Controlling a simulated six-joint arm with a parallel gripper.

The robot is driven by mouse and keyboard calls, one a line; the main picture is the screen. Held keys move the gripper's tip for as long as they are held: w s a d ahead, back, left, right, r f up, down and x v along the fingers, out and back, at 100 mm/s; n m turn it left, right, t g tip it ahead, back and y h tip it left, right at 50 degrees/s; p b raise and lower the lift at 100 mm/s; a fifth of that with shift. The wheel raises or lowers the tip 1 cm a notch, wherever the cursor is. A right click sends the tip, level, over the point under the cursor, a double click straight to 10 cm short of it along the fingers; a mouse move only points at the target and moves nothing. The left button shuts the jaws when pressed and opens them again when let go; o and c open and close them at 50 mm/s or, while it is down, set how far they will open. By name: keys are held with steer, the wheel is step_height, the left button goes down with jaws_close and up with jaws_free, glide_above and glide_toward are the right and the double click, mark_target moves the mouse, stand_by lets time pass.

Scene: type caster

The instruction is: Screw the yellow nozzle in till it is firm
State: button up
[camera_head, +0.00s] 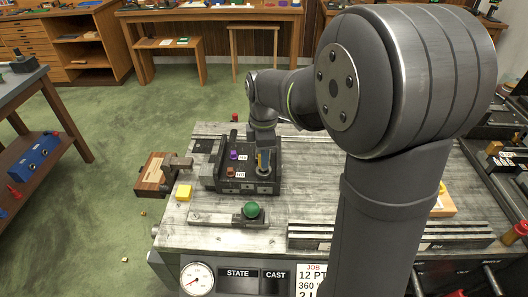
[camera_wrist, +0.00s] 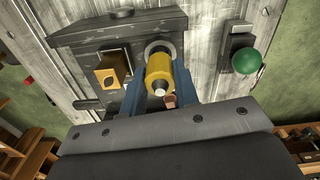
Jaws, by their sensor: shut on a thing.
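The yellow nozzle (camera_wrist: 159,72) is a short cylinder with a pale tip, and sits between the two blue fingers of my gripper (camera_wrist: 160,82) in the wrist view. My gripper is shut on it. The nozzle's far end meets a grey ring (camera_wrist: 156,47) on the dark caster block (camera_wrist: 85,35); how deep it sits in the ring cannot be told. In the head view, my gripper (camera_head: 264,161) points down at the right part of the caster block (camera_head: 222,183), and the nozzle is mostly hidden there.
Purple (camera_head: 233,155) and red-brown (camera_head: 230,172) knobs stand on the block's left part. A green knob (camera_head: 251,210) on a grey bar is in front. A gauge (camera_head: 197,279) fronts the bench.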

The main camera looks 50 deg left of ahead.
steer(key=shift+f, duration=0.7)
steer(key=o, duration=1)
steer(key=shift+o, duration=0.2)
step_height(320, 180, up, 18)
steer(key=shift+f, duration=0.25)
steer(key=shift+f, duration=0.1)
step_height(320, 180, down, 17)
steer(key=shift+f, duration=0.15)
steer(key=shift+r, duration=0.2)
